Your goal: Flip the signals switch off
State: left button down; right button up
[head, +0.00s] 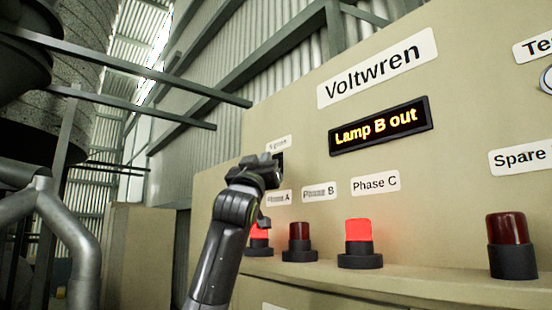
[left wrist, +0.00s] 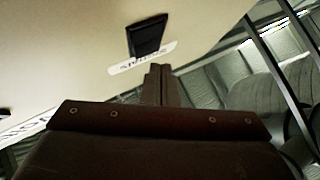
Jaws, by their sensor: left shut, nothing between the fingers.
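The signals switch (left wrist: 148,36) is a black rectangular rocker on the beige panel in the left wrist view. Its label (left wrist: 142,58) appears upside down beside it. My left gripper is shut and empty, right by the switch. In the left wrist view its closed fingers (left wrist: 160,84) point toward the switch, with the tips close to the label. I cannot tell whether they touch the panel, or which way the switch is set.
The panel display (head: 380,125) reads "Lamp B out". The Phase A lamp (head: 259,234) and Phase C lamp (head: 358,231) glow red. The Phase B lamp (head: 299,231) and the spare lamp (head: 507,229) are dark. The lamps stand on a ledge below my gripper.

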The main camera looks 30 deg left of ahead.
dwell(0.4)
pick_arm(q)
jog(key=shift+w+d, duration=0.1)
jog(key=shift+w+d+r, duration=0.1)
jog(key=shift+w, duration=0.15)
jog(key=shift+w+d, duration=0.1)
jog(key=shift+w, duration=0.25)
dwell(0.9)
jog(key=shift+s, duration=0.1)
jog(key=shift+s+a+b, duration=0.3)
jog(key=shift+s+b, duration=0.25)
jog(key=shift+s, duration=0.15)
